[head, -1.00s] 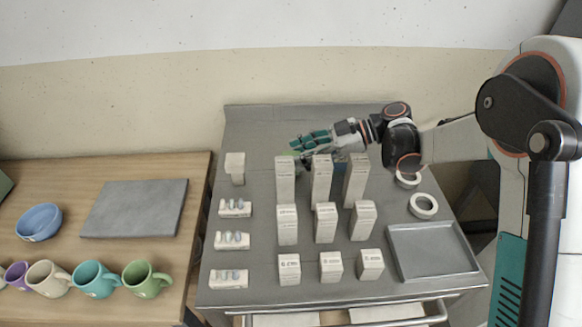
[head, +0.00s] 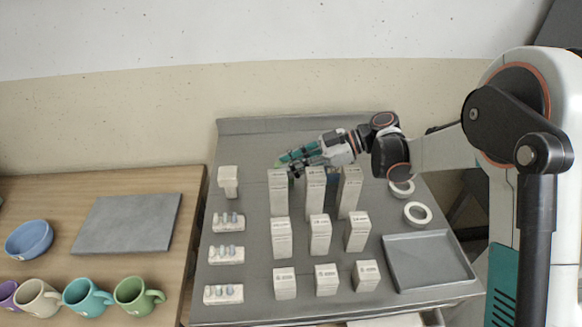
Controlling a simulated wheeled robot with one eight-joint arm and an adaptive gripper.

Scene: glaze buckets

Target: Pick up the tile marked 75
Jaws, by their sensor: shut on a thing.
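My gripper (head: 293,160), with teal fingers, is at the back of the grey cart, just behind and above the back row of tall white boxes. It is shut on a small green piece (head: 280,163) that shows at its fingertips, probably a tile. No number can be read on it, so I cannot tell whether it is marked 75. The boxes hide what lies below the gripper. A dark blue thing (head: 332,185) shows partly between two tall boxes.
Tall boxes (head: 278,195), mid-height boxes (head: 320,236) and short boxes (head: 285,284) stand in rows on the cart. A grey tray (head: 430,284) and white rings (head: 417,213) are at right. Mugs (head: 133,293) stand on the wooden table at left.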

